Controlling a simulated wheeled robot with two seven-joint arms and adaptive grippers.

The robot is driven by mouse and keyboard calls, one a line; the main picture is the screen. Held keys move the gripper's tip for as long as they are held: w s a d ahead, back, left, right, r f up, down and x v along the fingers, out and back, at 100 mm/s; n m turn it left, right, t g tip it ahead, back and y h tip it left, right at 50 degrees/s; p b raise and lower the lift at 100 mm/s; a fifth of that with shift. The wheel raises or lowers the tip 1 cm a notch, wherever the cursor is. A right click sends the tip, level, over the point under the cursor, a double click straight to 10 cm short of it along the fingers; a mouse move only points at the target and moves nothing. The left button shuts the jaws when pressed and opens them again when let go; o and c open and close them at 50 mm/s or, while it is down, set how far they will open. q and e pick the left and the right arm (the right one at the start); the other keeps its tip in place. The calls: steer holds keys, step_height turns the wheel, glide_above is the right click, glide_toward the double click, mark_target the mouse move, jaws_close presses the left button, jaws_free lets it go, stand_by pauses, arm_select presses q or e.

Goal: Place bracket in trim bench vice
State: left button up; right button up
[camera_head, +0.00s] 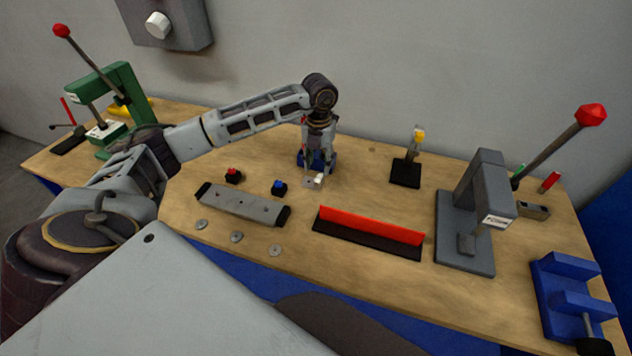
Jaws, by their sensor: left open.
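My left gripper (312,173) points down over the back middle of the bench, its jaws open. A small pale metal piece with a white block, which looks like the bracket (318,181), lies at its fingertips. I cannot tell whether the fingers touch it. A blue vice (567,297) stands at the bench's right front corner with its jaws facing up. Another blue fixture (329,163) is partly hidden behind my left gripper. I cannot tell from the picture which one is the trim bench vice. My right gripper is not in view.
A grey plate with black ends (243,204), red button (233,175), blue button (280,187) and several washers (237,237) lie at left. A red strip on a black base (370,226), grey press (465,225) and yellow-topped stand (406,172) are right. A green press (118,85) stands far left.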

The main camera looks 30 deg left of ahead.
mark_target(319, 178)
arm_select(q)
steer(key=shift+f, duration=1.15)
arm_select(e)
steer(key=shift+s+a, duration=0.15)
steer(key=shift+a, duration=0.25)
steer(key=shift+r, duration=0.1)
arm_select(q)
steer(key=shift+w+f+p, duration=0.1)
steer(key=shift+f+p, duration=0.55)
steer(key=shift+f, duration=1.9)
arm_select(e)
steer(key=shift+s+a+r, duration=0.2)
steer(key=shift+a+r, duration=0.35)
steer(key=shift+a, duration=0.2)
arm_select(q)
steer(key=shift+c, duration=0.3)
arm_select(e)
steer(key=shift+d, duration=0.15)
